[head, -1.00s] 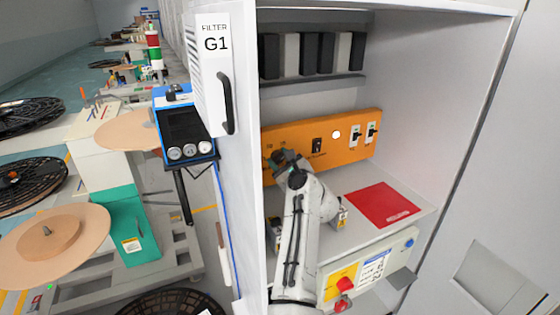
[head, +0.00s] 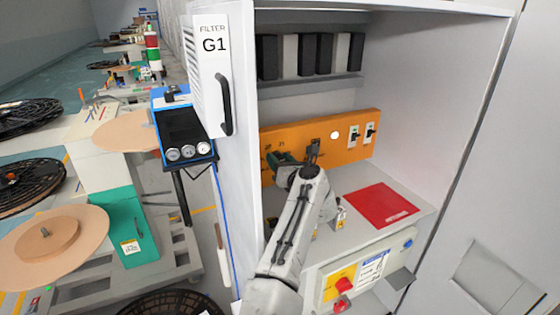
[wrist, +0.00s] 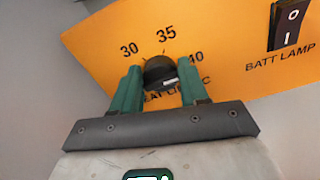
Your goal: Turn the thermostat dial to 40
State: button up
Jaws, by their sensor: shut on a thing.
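In the wrist view the thermostat dial (wrist: 160,72) is a black round knob on the orange panel, with 30, 35 and 40 printed around it. My gripper (wrist: 157,80) has its two green fingers on either side of the dial and is shut on it. The 35 mark is above the dial and the 40 mark (wrist: 195,57) is at its right. A small pale mark shows on the dial's lower right; I cannot tell the exact setting. In the head view my gripper (head: 281,160) is at the panel's left part, and my wrist hides the dial.
The orange panel (head: 352,149) also carries a lamp switch (wrist: 291,17) and two small toggles at the right. The cabinet's side wall stands close left of my arm. A red mat (head: 381,205) lies on the shelf, with a white control box (head: 399,250) below.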

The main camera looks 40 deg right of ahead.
jog(key=shift+f, duration=0.3)
jog(key=o, duration=1)
jog(key=shift+r, duration=0.15)
jog(key=b+v, duration=0.2)
jog(key=v, duration=0.8)
jog(key=shift+s+a+b, duration=0.1)
jog(key=shift+s+b, duration=0.3)
